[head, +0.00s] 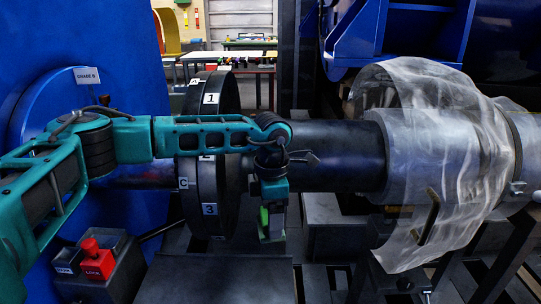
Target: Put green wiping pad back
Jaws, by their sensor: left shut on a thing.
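My left arm comes in from the left and its gripper (272,228) points down in front of the dark shaft. It is shut on the green wiping pad (264,216), which shows only as a narrow bright green strip at the fingers. The fingers hide most of the pad. Pad and gripper appear above the gap right of the dark flat surface (215,279); I cannot tell whether the pad touches anything. My right gripper is not in view.
A dark disc with numbered labels (209,209) stands left of the gripper on the shaft (345,158). A clear curved guard (420,240) with a handle covers the right part. A grey box with a red lock block (97,262) sits at lower left. A blue housing (130,40) stands behind.

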